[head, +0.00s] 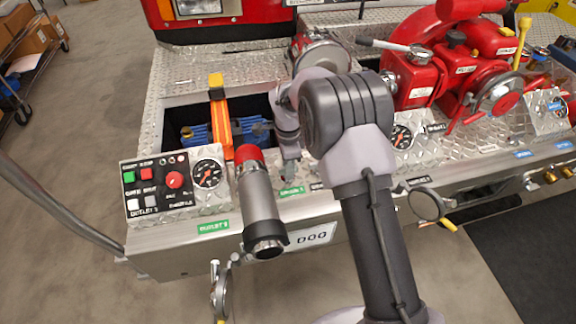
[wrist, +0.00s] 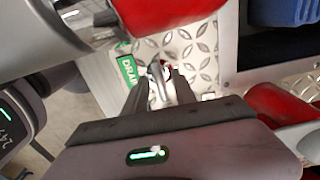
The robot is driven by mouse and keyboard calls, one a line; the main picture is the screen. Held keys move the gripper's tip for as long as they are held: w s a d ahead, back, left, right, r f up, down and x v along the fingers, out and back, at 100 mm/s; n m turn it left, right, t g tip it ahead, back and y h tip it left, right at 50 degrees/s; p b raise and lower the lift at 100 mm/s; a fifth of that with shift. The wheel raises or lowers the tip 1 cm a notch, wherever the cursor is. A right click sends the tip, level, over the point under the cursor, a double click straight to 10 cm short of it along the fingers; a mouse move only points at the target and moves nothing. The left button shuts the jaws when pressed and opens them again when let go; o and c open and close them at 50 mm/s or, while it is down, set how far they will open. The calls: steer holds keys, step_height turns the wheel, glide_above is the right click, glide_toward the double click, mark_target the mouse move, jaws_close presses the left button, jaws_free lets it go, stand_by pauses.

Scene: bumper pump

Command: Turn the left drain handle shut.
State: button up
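The left drain handle (wrist: 158,75), a small metal lever with a bit of red by it, stands on the diamond plate in the wrist view, beside a green DRAIN label (wrist: 129,70). My gripper (wrist: 161,88) is open, with one finger on each side of the handle. Whether either finger touches it I cannot tell. In the head view my gripper (head: 290,172) points down at the deck just behind a green label (head: 291,191) on the front edge. The handle itself is hidden there behind my gripper and arm.
A metal nozzle with a red end (head: 262,205) stands close left of my gripper. Further left is a control panel (head: 172,185) with a gauge. Behind is an open well with blue hose (head: 195,133) and an orange strap (head: 222,120). A red pump (head: 450,75) stands right.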

step_height(320, 180, up, 17)
steer(key=p, duration=0.6)
steer(key=shift+r, duration=0.2)
steer(key=s+d+r+n+t+y, duration=0.1)
steer(key=s+d+r+n, duration=0.1)
steer(key=s+d+r, duration=0.35)
steer(key=s+d+r+n+t, duration=0.2)
steer(key=s+r+n, duration=0.1)
steer(key=s+r, duration=0.55)
steer(key=s+d+n+t, duration=0.1)
steer(key=s+d+n, duration=0.1)
steer(key=s, duration=0.6)
steer(key=s+d+r+n+t+y+b, duration=0.1)
steer(key=s+d+n, duration=0.1)
steer(key=s, duration=0.7)
steer(key=shift+d+n+t, duration=0.4)
steer(key=shift+n, duration=0.4)
steer(key=shift+s+r, duration=0.1)
